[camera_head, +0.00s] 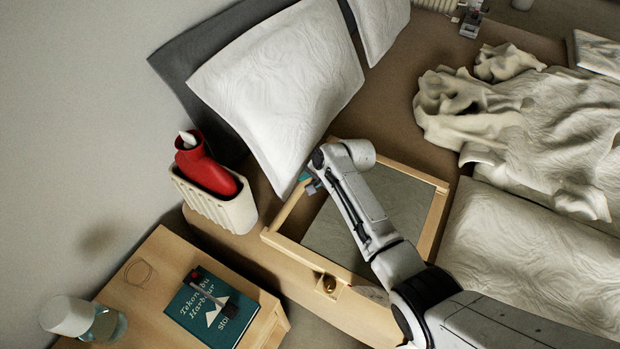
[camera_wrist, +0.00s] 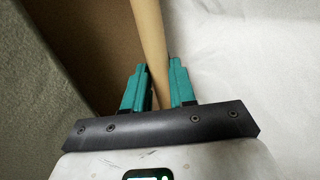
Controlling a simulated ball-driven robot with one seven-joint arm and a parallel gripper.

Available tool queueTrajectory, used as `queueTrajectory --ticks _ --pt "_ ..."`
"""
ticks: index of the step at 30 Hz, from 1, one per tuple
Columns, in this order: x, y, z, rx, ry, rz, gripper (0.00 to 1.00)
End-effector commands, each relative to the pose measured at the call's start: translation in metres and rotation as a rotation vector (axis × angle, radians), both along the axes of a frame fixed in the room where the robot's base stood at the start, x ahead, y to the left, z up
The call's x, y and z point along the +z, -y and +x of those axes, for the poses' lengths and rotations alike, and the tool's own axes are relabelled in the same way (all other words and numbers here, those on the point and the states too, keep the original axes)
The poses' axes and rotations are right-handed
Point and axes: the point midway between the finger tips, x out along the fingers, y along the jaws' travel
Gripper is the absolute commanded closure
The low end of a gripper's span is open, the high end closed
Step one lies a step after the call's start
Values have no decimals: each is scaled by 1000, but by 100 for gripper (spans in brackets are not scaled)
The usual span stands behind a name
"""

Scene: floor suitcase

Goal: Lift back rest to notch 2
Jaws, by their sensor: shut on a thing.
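The back rest (camera_head: 438,213) is a pale wooden frame with a grey panel, on the bed below the pillow in the head view. My gripper (camera_head: 309,184) is at the frame's left bar, near its upper end by the pillow, partly hidden by my arm. In the wrist view, the teal fingers of my gripper (camera_wrist: 160,88) are on either side of a round pale wooden bar (camera_wrist: 150,42), shut on it. My arm crosses the panel and hides part of it. I cannot make out the notches or tell how far the back rest is tilted.
A white pillow (camera_head: 275,80) stands close to my gripper. A cream bin (camera_head: 222,212) holds a red bottle (camera_head: 207,172) at the left. The bedside table (camera_head: 150,262) carries a teal book (camera_head: 195,315) and a carafe (camera_head: 105,325). Rumpled bedding (camera_head: 540,125) lies at right.

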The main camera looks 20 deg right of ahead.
Motion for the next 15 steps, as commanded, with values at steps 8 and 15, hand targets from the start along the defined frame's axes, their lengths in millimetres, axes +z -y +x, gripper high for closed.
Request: queueTrajectory --ticks 8,15 --pt "0 0 0 0 -1 -1 100" --pt "6 0 0 1 9 8 100"
